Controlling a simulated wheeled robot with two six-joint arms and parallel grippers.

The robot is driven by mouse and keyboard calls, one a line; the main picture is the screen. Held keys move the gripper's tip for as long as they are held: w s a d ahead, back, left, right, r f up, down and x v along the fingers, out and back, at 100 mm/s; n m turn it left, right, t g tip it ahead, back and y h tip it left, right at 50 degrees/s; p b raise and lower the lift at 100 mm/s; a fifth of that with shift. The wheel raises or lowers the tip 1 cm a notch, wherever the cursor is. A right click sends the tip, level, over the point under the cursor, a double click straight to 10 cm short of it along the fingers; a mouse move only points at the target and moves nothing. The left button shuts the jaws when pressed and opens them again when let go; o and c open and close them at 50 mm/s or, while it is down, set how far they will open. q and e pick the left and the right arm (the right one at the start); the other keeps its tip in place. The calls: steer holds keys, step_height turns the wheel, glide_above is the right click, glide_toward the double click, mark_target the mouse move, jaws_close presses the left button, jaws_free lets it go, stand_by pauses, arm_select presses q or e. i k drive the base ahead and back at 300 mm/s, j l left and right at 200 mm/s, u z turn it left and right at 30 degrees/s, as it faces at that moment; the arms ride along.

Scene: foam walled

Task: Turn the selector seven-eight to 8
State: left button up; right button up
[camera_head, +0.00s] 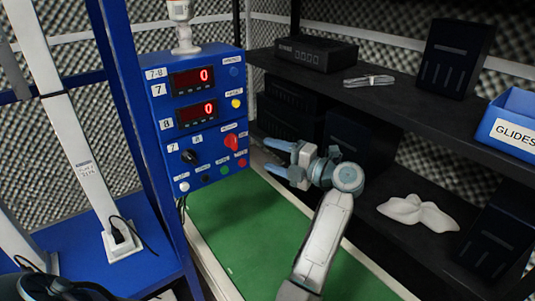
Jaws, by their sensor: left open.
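The selector seven-eight is a black knob (189,157) low on the blue control panel (222,84), with a "7" label at its upper left and an "8" label at its upper right. I cannot tell for sure which label its pointer faces. Two red displays, "7" (193,80) and "8" (196,112), both read 0. My left gripper (269,158) is open and empty, to the right of the panel and apart from it, its fingers pointing left toward the panel. My right gripper is out of view.
A red knob (231,142) sits right of the selector, with several small buttons below. A green mat (240,230) lies below the panel. A dark shelf (400,110) at the right holds boxes, a white cloth (418,212) and a blue "GLIDES" bin (511,122).

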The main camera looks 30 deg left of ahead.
mark_target(188, 155)
steer(key=k+j, duration=0.3)
steer(key=k, duration=0.15)
steer(key=k+j, duration=0.25)
steer(key=k, duration=0.25)
